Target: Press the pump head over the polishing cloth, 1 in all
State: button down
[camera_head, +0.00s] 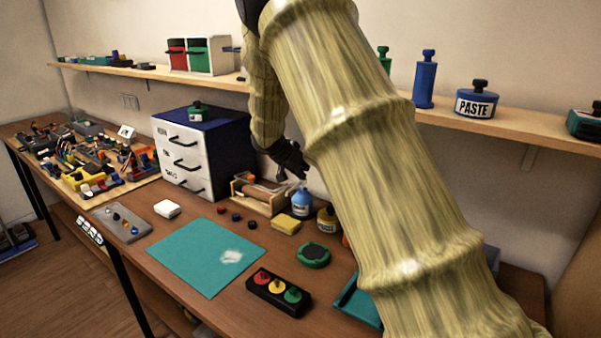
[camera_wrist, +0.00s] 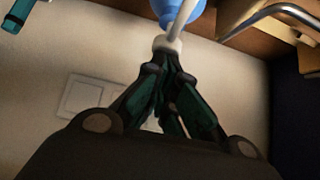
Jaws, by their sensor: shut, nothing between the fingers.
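A blue pump bottle (camera_head: 301,204) stands upright near the back of the desk, beside a wooden holder. Its pale pump head also shows in the wrist view (camera_wrist: 167,44), right at my fingertips, with the blue bottle body (camera_wrist: 181,10) beyond. My gripper (camera_head: 296,172) is shut and empty, pointing down just above the bottle; I cannot tell whether it touches the pump head. No cloth shows clearly under the nozzle.
A teal mat (camera_head: 190,262) with a white smear lies in front. A yellow sponge (camera_head: 286,225), a brown jar (camera_head: 327,219) and a wooden holder (camera_head: 250,190) crowd the bottle. A drawer cabinet (camera_head: 183,165) stands left. My arm hides the desk's right part.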

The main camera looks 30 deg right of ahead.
jog(key=shift+f+b, duration=0.6)
jog(key=shift+r+p, duration=0.3)
jog(key=shift+r, duration=0.25)
notch_tip(320, 180, up, 3)
jog(key=shift+f+p, duration=0.1)
jog(key=shift+p, duration=0.4)
jog(key=b+v, duration=0.1)
jog(key=v, duration=0.9)
jog(key=shift+b, duration=0.4)
